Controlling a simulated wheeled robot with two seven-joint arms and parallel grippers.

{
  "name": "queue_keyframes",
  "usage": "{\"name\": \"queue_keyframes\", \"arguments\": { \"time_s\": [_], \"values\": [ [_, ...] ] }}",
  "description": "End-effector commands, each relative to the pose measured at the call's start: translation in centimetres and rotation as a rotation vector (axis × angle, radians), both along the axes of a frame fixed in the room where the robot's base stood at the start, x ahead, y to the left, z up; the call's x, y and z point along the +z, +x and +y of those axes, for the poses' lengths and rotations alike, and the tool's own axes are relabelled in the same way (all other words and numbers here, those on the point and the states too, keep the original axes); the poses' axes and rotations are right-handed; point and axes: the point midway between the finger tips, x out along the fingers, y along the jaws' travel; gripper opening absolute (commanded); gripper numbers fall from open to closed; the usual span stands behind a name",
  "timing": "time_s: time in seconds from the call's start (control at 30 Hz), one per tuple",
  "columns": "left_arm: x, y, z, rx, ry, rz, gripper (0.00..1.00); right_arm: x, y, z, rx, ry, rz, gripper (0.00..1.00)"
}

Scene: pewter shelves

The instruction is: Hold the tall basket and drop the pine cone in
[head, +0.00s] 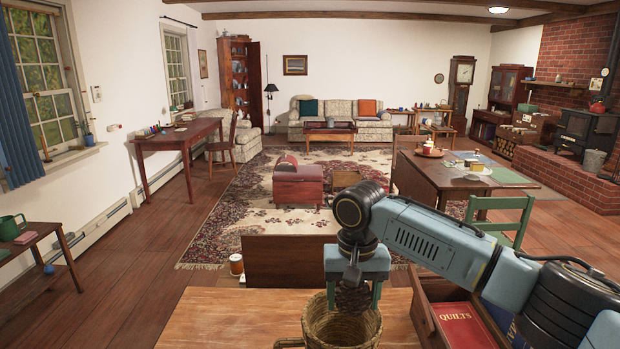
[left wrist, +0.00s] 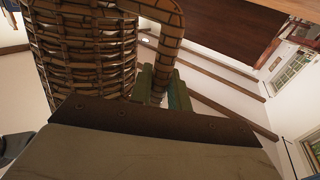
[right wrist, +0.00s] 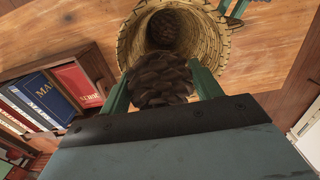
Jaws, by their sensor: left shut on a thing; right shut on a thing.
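The tall woven basket (head: 341,328) stands at the front edge of the head view on a wooden top. My right gripper (head: 354,296) is over its mouth, shut on a dark brown pine cone (head: 352,299). In the right wrist view the pine cone (right wrist: 161,82) sits between the green fingers, over the basket's opening (right wrist: 128,40). A dark, rough brown shape (right wrist: 172,30) shows inside the basket; I cannot tell what it is. In the left wrist view my left gripper (left wrist: 163,82) is shut on the basket's looped handle (left wrist: 170,40). The head view does not show my left gripper.
A wooden box with a red book (head: 466,328) marked QUILTS and a blue book stands right of the basket. The wooden top (head: 235,320) is clear to the left. An orange-brown jar (head: 236,264) is beyond it. A dining table and green chair stand farther right.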

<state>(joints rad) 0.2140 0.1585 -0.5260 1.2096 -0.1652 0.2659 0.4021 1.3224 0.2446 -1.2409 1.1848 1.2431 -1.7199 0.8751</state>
Motion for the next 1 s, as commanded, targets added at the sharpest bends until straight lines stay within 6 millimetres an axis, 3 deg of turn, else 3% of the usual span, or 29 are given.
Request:
{"name": "queue_keyframes", "arguments": {
  "time_s": [0.3, 0.67, 0.7, 0.87, 1.0],
  "values": [
    [-0.1, 0.0, 0.1, 0.001, 0.005, 0.001, 0.00, -3.2, 0.0, -0.1, -0.001, -0.001, 0.001, 0.42],
    [-0.1, 0.0, 0.1, 0.000, 0.005, 0.001, 0.00, -3.7, 0.0, 0.0, -0.001, 0.000, 0.000, 0.42],
    [-0.1, 0.0, 0.1, 0.000, 0.005, 0.001, 0.00, -3.7, 0.0, 0.0, -0.001, 0.000, 0.001, 0.66],
    [-0.2, 0.0, 0.1, 0.001, 0.005, 0.002, 0.00, -3.7, 0.0, -0.1, -0.001, -0.001, 0.000, 0.87],
    [-0.2, 0.0, 0.2, 0.003, 0.006, 0.004, 0.00, -3.7, 0.1, -0.2, -0.003, -0.004, 0.000, 0.89]
  ]
}}
